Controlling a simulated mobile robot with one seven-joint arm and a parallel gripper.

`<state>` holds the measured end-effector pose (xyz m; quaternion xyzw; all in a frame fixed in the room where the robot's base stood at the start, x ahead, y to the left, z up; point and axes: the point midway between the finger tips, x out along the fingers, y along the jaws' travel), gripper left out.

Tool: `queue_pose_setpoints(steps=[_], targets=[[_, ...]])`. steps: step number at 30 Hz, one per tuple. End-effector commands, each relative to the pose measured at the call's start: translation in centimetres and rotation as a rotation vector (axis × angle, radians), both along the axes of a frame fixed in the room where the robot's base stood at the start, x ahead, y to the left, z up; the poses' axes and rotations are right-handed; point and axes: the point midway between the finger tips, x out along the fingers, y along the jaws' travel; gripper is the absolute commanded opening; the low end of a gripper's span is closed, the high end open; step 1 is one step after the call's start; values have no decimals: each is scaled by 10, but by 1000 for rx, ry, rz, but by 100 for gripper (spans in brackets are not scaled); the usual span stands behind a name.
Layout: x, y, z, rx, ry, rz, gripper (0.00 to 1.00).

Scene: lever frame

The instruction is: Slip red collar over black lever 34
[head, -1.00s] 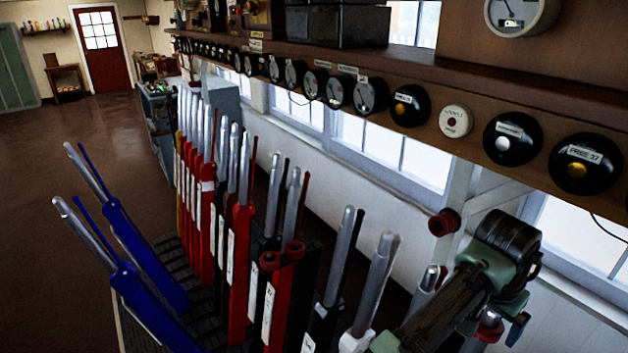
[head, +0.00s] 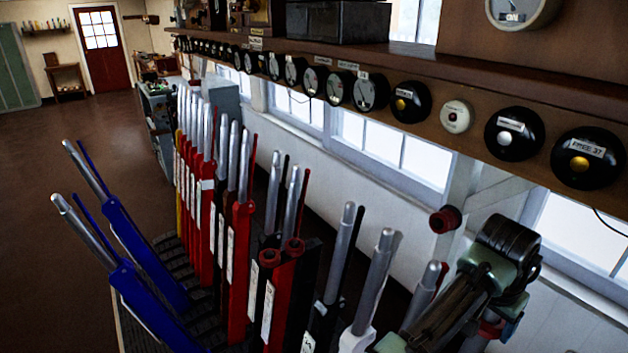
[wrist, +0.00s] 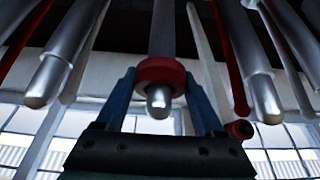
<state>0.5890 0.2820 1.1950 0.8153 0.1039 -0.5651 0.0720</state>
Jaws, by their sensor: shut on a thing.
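The red collar (wrist: 155,71) is held between the two blue fingers of my gripper (wrist: 160,78) in the wrist view. A silver lever handle (wrist: 158,104) passes through the collar, and its rounded tip sticks out beyond it. The collar sits around the handle close to this tip. In the head view my gripper (head: 502,326) is at the lower right, and the collar (head: 490,329) is mostly hidden behind my arm. The lever's number and its body colour cannot be read here.
Other silver lever handles (wrist: 47,82) (wrist: 264,98) stand close on both sides. A red round piece (head: 445,219) is by the white post near the windows. The instrument shelf (head: 420,58) runs above.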

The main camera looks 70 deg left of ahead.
Motion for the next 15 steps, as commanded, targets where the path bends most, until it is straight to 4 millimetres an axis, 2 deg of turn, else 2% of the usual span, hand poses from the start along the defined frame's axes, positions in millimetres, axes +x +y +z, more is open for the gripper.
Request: queue_pose_setpoints(steps=[1,3,11,15], targets=[[0,0,0,0,0,0,28],[0,0,0,0,0,0,21],[0,0,1,0,-1,0,21],[1,0,8,0,-1,0,21]])
